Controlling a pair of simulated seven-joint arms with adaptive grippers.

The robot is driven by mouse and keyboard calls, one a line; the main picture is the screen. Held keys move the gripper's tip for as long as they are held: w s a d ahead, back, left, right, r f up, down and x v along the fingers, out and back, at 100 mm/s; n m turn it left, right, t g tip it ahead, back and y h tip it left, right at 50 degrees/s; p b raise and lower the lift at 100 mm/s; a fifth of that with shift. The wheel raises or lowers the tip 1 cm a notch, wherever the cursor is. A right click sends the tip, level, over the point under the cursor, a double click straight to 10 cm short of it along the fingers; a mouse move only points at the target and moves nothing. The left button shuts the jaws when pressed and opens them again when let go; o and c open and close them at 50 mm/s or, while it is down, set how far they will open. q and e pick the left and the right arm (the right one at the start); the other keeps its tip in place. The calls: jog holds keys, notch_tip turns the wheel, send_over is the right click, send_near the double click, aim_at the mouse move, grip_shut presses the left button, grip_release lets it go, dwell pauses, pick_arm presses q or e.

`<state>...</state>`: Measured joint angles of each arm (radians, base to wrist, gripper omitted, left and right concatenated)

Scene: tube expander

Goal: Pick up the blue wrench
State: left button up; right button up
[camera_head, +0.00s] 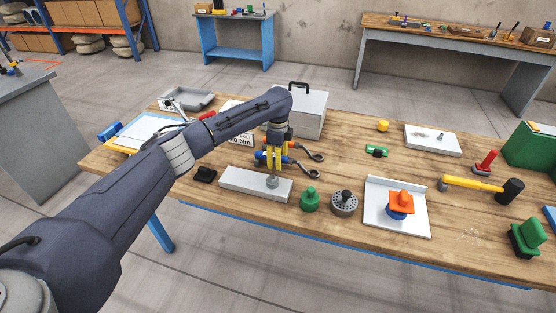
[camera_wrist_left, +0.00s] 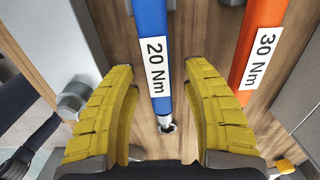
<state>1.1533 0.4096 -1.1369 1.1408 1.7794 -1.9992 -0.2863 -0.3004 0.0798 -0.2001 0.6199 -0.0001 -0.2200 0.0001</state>
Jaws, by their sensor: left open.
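The blue wrench (camera_head: 262,156) lies on the wooden table, partly hidden by my gripper in the head view. Its blue shaft (camera_wrist_left: 150,22) with a "20 Nm" label shows in the left wrist view. My left gripper (camera_head: 276,163) has yellow fingers and points down over the wrench. In the wrist view the open fingers (camera_wrist_left: 157,80) stand on either side of the blue shaft, with gaps on both sides. I cannot tell how far above the table they are. My right gripper is out of view.
An orange wrench (camera_wrist_left: 259,40) labelled "30 Nm" lies just right of the blue one. A grey block (camera_head: 240,183) with a bolt stands in front, and a green weight-like object (camera_head: 310,199) beside it. A grey toolbox (camera_head: 308,115) stands behind.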

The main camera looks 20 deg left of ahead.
pick_arm(q)
jog(key=shift+c, duration=0.6)
grip_shut()
notch_tip(320, 180, up, 20)
dwell(0.8)
dwell(0.8)
dwell(0.6)
jog(key=shift+c, duration=2.3)
grip_release()
